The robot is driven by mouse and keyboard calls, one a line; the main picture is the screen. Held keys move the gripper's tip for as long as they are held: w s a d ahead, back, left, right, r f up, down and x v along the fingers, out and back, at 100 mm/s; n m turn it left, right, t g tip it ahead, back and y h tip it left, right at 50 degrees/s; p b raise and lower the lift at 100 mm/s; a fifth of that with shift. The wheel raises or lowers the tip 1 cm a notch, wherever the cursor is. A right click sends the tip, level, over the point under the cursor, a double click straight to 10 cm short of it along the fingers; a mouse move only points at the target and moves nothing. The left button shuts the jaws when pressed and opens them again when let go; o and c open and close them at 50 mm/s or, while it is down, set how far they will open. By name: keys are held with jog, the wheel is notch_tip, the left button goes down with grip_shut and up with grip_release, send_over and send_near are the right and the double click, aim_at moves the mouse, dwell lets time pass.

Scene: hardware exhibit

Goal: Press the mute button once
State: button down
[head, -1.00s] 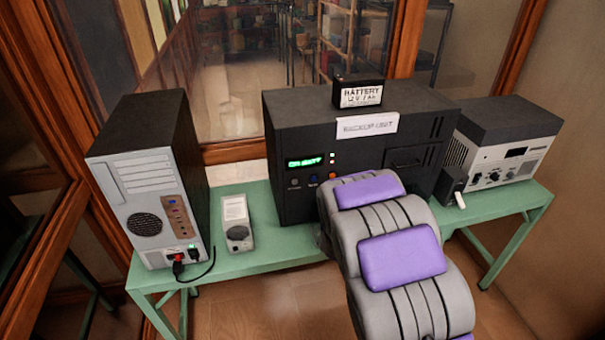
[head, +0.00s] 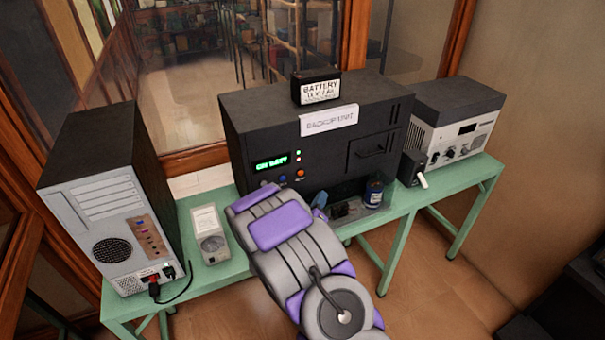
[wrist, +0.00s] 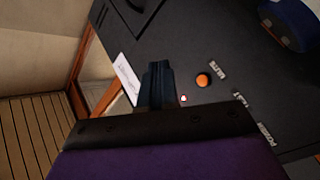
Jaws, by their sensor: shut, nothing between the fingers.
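The mute button is the orange round button (head: 300,173) on the front of the black backup unit (head: 240,127), right of two other buttons. In the wrist view the orange button (wrist: 203,80) sits beside the printed word MUTE, uncovered. My gripper (wrist: 158,66) is shut and empty, with dark blue fingers pointing at the panel to the left of the button in that view. I cannot tell whether the fingertips touch the panel. In the wrist view my gripper hides the other buttons; their TEST and POWER labels show. In the head view I cannot clearly make out my fingertips.
A battery (head: 318,88) sits on the unit. A computer tower (head: 105,195) and a small meter (head: 210,235) are left; a grey device (head: 450,120) is right.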

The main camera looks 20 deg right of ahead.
aim_at(301, 173)
jog(key=w, duration=0.2)
jog(key=w+p, duration=0.1)
jog(key=w, duration=0.4)
jog(key=shift+w+a+p, duration=0.3)
jog(key=shift+a, duration=0.05)
jog(key=shift+w+a+r, duration=0.1)
jog(key=shift+w+a, duration=0.05)
jog(key=shift+w, duration=0.15)
jog(key=shift+w+a, duration=0.3)
jog(key=shift+a, duration=0.5)
jog(key=shift+d, duration=0.8)
jog(key=shift+a, duration=0.65)
jog(key=shift+d, duration=0.45)
jog(key=shift+a, duration=0.35)
